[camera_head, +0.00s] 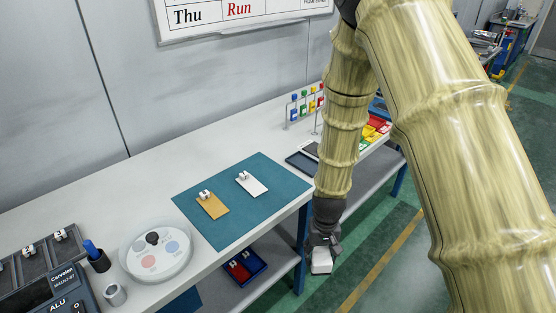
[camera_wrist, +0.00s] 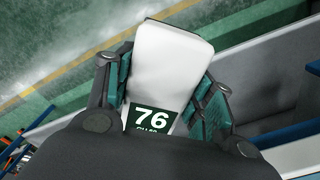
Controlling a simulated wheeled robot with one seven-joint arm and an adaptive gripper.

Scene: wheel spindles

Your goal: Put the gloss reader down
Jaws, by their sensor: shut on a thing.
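The gloss reader is a white, rounded box with a dark display reading 76. It fills the middle of the wrist view (camera_wrist: 170,65), between the two teal-padded fingers of my gripper (camera_wrist: 165,90). My gripper is shut on its sides. In the head view my gripper (camera_head: 321,250) hangs off the bench's front edge, over the floor, with the white end of the gloss reader (camera_head: 321,266) showing below it. The bench (camera_head: 130,185) is white, with a teal mat (camera_head: 240,222) on it left of my gripper. The reader's underside is hidden.
On the mat lie a tan plate (camera_head: 212,207) and a white plate (camera_head: 252,184), each with a small part on top. A round white palette (camera_head: 155,249), a grey cup (camera_head: 115,294) and a dark tray (camera_head: 303,162) also stand on the bench. The bench's back-left stretch is bare.

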